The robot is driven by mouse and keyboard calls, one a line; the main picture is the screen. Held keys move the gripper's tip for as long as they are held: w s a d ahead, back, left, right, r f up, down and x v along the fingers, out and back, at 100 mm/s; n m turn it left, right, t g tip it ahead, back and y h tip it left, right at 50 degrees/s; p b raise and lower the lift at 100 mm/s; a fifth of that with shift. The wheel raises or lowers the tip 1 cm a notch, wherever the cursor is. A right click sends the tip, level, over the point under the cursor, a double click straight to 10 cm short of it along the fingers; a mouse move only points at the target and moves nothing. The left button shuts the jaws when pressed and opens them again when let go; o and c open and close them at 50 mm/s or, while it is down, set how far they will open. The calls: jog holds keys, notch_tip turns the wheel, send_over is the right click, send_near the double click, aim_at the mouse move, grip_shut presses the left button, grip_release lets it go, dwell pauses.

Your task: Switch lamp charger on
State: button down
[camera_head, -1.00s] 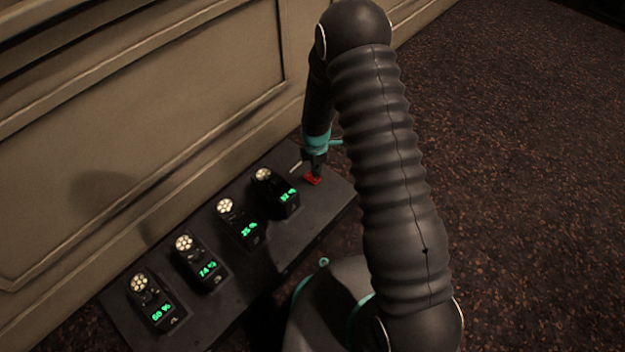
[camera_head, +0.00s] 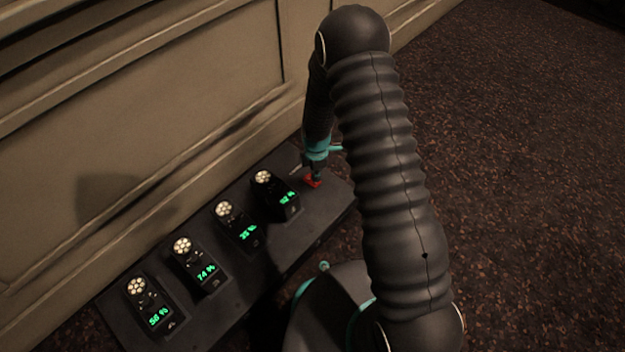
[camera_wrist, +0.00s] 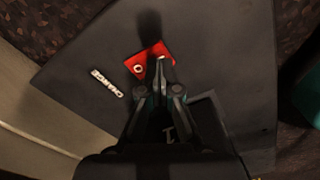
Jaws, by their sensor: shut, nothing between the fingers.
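The lamp charger (camera_head: 236,268) is a long dark board on the floor by the wall, with several lamps in it showing lit green percentages. A red switch (camera_head: 312,183) sits at its right end. In the wrist view the red switch (camera_wrist: 139,66) shows a white ring mark, beside a white "CHARGE" label (camera_wrist: 107,83). My gripper (camera_wrist: 161,62) is shut and empty, its fingertips over the right part of the switch and hiding some of it. I cannot tell whether they touch it. In the head view my gripper (camera_head: 316,177) points down at the switch.
The nearest lamp (camera_head: 275,193) stands just left of my gripper. A panelled wall (camera_head: 150,110) rises behind the board. Dark speckled floor (camera_head: 520,150) lies open to the right.

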aim_at(316, 183)
jog(key=shift+f+b, duration=0.9)
jog(key=shift+f, duration=0.25)
dwell(1.3)
jog(key=shift+r+p, duration=1.95)
jog(key=shift+r, duration=1.6)
